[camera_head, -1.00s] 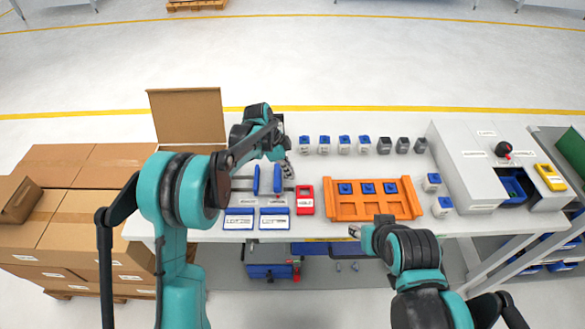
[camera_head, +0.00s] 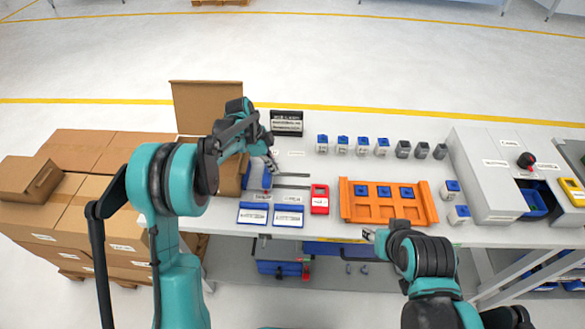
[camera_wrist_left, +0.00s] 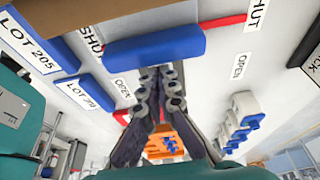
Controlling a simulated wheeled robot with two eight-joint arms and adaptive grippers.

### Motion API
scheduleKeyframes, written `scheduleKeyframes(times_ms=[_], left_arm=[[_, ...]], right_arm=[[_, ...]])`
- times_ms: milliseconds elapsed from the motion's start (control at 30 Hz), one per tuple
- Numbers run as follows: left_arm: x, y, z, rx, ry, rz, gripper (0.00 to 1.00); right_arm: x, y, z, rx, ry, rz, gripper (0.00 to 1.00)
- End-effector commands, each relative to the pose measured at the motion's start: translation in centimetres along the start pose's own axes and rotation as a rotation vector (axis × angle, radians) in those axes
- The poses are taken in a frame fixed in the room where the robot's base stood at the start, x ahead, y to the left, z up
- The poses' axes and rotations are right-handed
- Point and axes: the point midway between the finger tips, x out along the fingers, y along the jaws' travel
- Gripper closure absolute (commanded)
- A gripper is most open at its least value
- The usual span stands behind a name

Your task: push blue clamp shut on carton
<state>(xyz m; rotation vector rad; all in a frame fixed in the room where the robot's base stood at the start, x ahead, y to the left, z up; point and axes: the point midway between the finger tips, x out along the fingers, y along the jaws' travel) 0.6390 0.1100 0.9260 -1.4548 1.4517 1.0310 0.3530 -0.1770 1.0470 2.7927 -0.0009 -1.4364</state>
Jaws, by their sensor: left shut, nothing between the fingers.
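The blue clamp (camera_head: 266,181) stands on the table's left part, and in the left wrist view it is a wide blue bar (camera_wrist_left: 155,47). The brown carton (camera_head: 234,176) is just left of it, partly hidden by my left arm; its edge (camera_wrist_left: 90,12) shows beyond the bar. Any small gap between bar and carton is unclear. My left gripper (camera_head: 272,163) is shut and empty. Its fingertips (camera_wrist_left: 160,72) are at the near side of the bar, seemingly against it. My right gripper (camera_head: 369,234) is by the table's front edge, its fingers too small to read.
Two blue-edged label plates (camera_head: 288,216), a red block (camera_head: 319,199) and an orange fixture (camera_head: 385,210) are nearby. A dark sign (camera_head: 286,122) stands behind. Small blue-topped containers (camera_head: 342,145) line the back.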

Motion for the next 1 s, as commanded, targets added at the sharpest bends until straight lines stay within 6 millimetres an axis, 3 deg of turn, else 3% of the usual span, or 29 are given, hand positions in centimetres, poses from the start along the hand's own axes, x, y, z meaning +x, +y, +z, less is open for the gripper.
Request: scheduleKeyframes(times_ms=[200,567,767,900,933,1000], left_arm=[[-0.8,0.0,2.5,-0.001,-0.003,0.000,1.00],[-0.9,0.0,2.7,-0.003,-0.005,-0.001,1.00],[-0.3,0.0,1.0,0.000,-0.002,0.000,1.00],[0.7,0.1,-1.9,0.004,0.003,0.002,1.00],[0.6,0.2,-2.4,0.003,0.004,0.002,1.00],[-2.0,0.2,-2.1,-0.002,0.004,0.000,1.00]], right_arm=[[-0.1,0.0,0.0,0.000,0.000,0.000,0.60],[-0.1,0.0,0.0,0.000,0.000,0.000,0.60],[0.0,0.0,0.0,0.000,0.000,0.000,0.60],[0.2,0.0,0.1,0.000,0.000,0.000,0.60],[0.1,0.0,0.1,0.000,0.000,0.000,0.60],[-0.7,0.0,-0.5,0.000,0.000,0.000,0.60]])
